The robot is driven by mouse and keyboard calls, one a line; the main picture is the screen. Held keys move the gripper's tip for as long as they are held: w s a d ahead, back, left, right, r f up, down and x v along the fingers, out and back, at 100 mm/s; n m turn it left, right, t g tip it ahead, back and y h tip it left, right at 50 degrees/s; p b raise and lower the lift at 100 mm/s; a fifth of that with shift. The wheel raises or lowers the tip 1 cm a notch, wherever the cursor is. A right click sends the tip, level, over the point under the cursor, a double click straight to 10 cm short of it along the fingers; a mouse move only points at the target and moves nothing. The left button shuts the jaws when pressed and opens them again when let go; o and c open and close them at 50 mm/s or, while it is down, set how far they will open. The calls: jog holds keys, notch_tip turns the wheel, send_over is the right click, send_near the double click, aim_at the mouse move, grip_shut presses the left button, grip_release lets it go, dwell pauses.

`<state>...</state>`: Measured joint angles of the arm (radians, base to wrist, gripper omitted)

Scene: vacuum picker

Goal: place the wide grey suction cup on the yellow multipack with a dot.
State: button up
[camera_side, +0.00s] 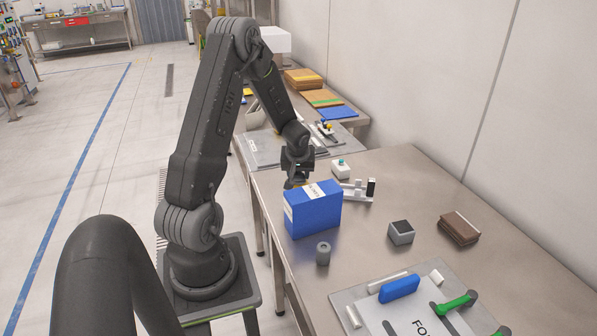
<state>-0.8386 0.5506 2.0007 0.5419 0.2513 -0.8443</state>
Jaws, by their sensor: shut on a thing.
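My gripper (296,176) points down just behind the top edge of a blue box (318,214) with a white label. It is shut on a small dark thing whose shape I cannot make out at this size. A trace of yellow-brown shows under the fingertips, partly hidden by the blue box; I cannot tell whether it is the yellow multipack or its dot. A short grey cylinder (323,254) stands upright on the metal table (375,255) in front of the blue box, apart from my gripper.
A white fixture (357,192) and a white button box (341,169) stand right of my gripper. A grey block (401,232) and brown packs (459,229) lie farther right. A grey board with a blue piece (399,288) and green handle (455,303) fills the front.

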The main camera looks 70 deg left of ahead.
jog(key=o, duration=0.9)
jog(key=v, duration=1.2)
jog(key=d+r+m+t+h, duration=0.1)
jog(key=d+r+m, duration=0.25)
jog(key=d, duration=0.45)
jog(key=d+r+m+t, duration=0.1)
jog(key=d+r+m, duration=0.2)
jog(key=d+r, duration=0.35)
jog(key=s+d+r+m+t+h, duration=0.1)
jog(key=s+d+m, duration=0.2)
jog(key=d, duration=0.5)
jog(key=s+d+r+m+h, duration=0.1)
jog(key=s+d+m, duration=0.3)
jog(key=d, duration=0.5)
jog(key=shift+s+r+t+h, duration=0.3)
jog(key=shift+s+t+h, duration=0.1)
jog(key=shift+s+h, duration=0.25)
